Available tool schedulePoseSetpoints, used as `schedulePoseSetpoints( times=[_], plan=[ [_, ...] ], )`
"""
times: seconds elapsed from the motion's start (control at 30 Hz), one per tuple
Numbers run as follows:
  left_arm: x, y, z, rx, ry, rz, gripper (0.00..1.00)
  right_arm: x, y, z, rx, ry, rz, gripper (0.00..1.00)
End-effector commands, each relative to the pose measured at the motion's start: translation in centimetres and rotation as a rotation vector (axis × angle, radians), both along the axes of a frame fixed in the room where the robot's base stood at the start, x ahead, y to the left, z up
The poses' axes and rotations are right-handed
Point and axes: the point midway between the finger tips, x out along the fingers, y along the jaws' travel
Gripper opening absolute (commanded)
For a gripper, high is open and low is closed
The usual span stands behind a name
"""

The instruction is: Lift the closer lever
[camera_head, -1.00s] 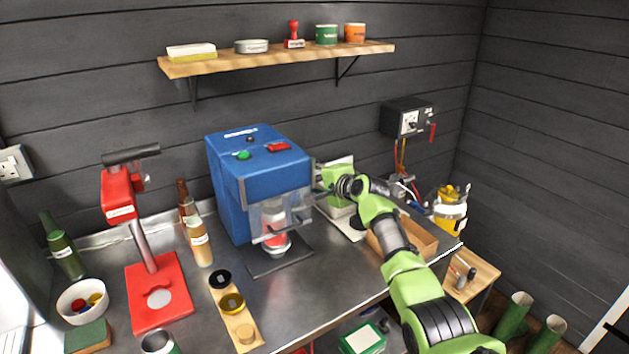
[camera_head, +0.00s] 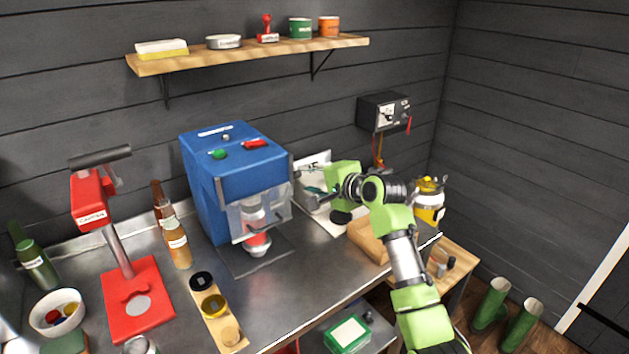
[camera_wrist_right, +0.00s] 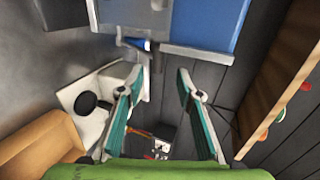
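The blue machine (camera_head: 240,170) stands on the steel bench with a clear guard (camera_head: 262,210) and a red-and-white can (camera_head: 256,242) under its head. My right gripper (camera_head: 314,192) is beside the machine's right side. In the wrist view its fingers (camera_wrist_right: 160,75) are apart and empty, short of that part. My left gripper is out of view.
A red press (camera_head: 125,255) with a black handle stands left, near brown bottles (camera_head: 177,240) and a wooden strip of lids (camera_head: 218,318). A shelf (camera_head: 250,53) runs above; a black wall box (camera_head: 384,112) hangs right.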

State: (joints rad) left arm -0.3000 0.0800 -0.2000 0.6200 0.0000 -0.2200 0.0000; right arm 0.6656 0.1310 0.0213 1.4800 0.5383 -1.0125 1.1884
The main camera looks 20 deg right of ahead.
Motion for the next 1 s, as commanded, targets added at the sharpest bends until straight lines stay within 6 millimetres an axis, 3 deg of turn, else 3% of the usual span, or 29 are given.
schedulePoseSetpoints(
  times=[0.2, 0.53, 0.63, 0.77, 0.87, 1.0],
  plan=[
    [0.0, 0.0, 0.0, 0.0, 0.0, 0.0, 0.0, -1.5, -0.6, 0.6, 0.001, -0.001, 0.0, 0.33],
    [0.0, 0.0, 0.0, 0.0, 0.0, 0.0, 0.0, -1.7, -0.6, 0.6, 0.001, 0.001, 0.0, 0.33],
    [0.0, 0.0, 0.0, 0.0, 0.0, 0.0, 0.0, -2.1, -0.6, -0.2, -0.019, 0.009, 0.006, 0.33],
    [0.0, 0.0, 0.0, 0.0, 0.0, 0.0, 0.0, -4.8, -0.2, -4.5, -0.141, 0.045, 0.047, 0.33],
    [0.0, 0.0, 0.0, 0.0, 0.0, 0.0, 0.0, -9.1, 0.3, -9.8, -0.31, 0.094, 0.119, 0.33],
    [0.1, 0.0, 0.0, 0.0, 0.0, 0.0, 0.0, -17.1, 0.8, -17.0, -0.577, 0.17, 0.265, 0.33]
  ],
)
